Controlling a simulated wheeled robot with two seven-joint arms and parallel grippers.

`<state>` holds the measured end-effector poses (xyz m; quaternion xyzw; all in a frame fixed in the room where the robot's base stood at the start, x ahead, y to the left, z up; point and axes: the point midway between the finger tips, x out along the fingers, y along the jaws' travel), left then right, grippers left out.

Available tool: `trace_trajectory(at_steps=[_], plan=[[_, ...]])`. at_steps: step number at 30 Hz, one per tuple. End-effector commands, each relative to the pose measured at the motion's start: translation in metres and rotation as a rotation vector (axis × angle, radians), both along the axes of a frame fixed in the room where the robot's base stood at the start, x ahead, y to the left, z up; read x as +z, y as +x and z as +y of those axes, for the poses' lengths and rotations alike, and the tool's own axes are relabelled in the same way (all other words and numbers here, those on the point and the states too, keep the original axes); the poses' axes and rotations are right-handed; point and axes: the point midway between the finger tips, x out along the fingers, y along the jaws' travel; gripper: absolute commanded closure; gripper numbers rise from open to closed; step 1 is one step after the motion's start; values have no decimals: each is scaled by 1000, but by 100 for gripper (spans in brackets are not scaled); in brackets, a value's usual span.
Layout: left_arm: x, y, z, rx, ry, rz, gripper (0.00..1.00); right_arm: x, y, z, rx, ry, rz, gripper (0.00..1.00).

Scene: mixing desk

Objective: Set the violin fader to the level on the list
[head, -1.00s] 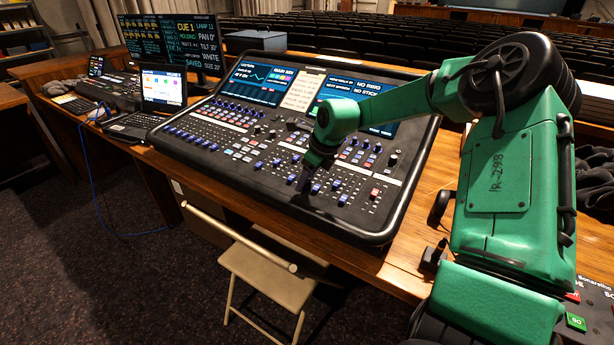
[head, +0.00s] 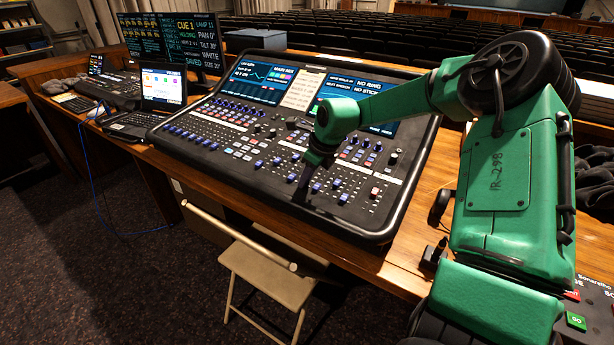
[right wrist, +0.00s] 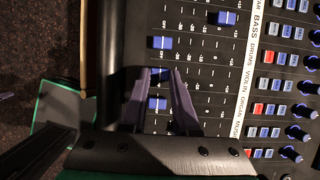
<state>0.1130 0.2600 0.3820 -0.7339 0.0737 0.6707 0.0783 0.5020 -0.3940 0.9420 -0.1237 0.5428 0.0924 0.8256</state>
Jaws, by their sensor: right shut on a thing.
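The mixing desk (head: 225,180) has rows of blue-capped faders along its near part. The violin fader (right wrist: 159,74) is a blue cap between my right gripper's fingers, in line with the VIOLIN label (right wrist: 246,92). My right gripper (right wrist: 158,80) is shut on it; in the head view the gripper (head: 302,190) reaches down at the desk's near right part and hides the cap. The list (head: 302,90) is a pale sheet between the desk's screens; its lines are too small to read. My left gripper is out of view.
Neighbouring fader caps stand close on both sides: the drums fader (right wrist: 162,42) and another cap (right wrist: 157,104). A laptop (head: 160,90) is left of the desk. A folding chair (head: 270,275) stands in front, below the desk edge.

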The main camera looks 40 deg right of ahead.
Motion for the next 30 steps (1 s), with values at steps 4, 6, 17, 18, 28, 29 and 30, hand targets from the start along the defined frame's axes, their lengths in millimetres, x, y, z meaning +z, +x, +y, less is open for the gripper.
trace_trajectory(at_steps=[4, 6, 17, 18, 28, 29, 30], plan=[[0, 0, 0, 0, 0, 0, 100, 0, 0, 0, 0, 0, 0, 100], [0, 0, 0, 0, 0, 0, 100, 0, 0, 0, 0, 0, 0, 100], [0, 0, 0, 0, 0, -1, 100, 0, 0, 0, 0, 0, 0, 100], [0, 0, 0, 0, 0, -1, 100, 0, 0, 0, 0, 0, 0, 100], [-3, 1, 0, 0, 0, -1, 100, -1, 2, -5, 0, -1, 0, 100], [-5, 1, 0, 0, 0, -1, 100, -1, 4, -9, -1, -1, -2, 100], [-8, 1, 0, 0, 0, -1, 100, -1, 6, -15, -2, 0, -2, 100]])
